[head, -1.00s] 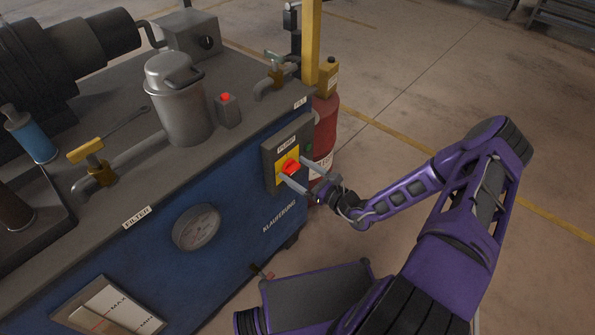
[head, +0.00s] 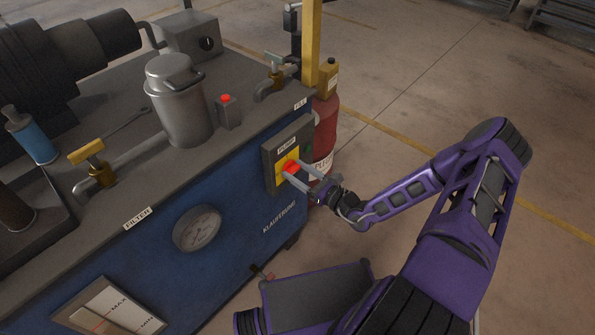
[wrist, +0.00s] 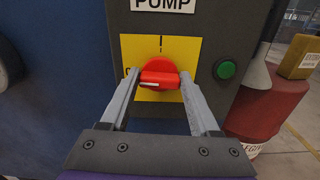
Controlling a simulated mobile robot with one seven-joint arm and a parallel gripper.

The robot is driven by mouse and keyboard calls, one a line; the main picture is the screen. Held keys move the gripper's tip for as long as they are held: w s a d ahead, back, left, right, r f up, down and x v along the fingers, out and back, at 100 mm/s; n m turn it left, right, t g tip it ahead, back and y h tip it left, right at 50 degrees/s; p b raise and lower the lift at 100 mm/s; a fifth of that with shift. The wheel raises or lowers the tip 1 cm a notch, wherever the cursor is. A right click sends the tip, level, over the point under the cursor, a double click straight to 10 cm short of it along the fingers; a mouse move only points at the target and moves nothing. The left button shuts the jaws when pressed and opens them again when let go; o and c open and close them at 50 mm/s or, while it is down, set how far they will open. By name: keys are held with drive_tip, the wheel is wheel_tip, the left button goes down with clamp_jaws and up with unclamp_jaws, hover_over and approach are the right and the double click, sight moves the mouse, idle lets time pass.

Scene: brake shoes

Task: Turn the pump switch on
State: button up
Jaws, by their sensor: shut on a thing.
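The pump switch (wrist: 160,78) is a red rotary knob on a yellow plate, under a PUMP label. Its handle bar lies level in the wrist view, with a white mark toward the left. A short line is printed on the plate above it, and a mark at the left is partly covered by a finger. The switch also shows in the head view (head: 291,167) on the dark panel. My gripper (wrist: 158,82) has one finger on each side of the knob and is shut on it. It also shows in the head view (head: 292,168).
A green button (wrist: 226,69) sits right of the switch on the same panel. A gauge (head: 197,228) is on the blue cabinet front. Open floor lies to the right.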

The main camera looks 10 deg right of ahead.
drive_tip(key=m+p, duration=0.1)
drive_tip(key=m, duration=0.2)
drive_tip(key=shift+m, duration=0.4)
drive_tip(key=m+p, duration=0.1)
drive_tip(key=m, duration=0.3)
drive_tip(key=shift+d, duration=0.1)
drive_tip(key=m, duration=0.5)
drive_tip(key=shift+f+p, duration=0.15)
drive_tip(key=shift+p, duration=0.25)
drive_tip(key=shift+w+m, duration=0.1)
drive_tip(key=shift+m, duration=2.1)
drive_tip(key=shift+f, duration=0.1)
drive_tip(key=o, duration=1.4)
drive_tip(key=shift+c, duration=0.2)
drive_tip(key=v, duration=1.7)
drive_tip(key=shift+s+d+p, duration=0.2)
drive_tip(key=shift+p, duration=0.15)
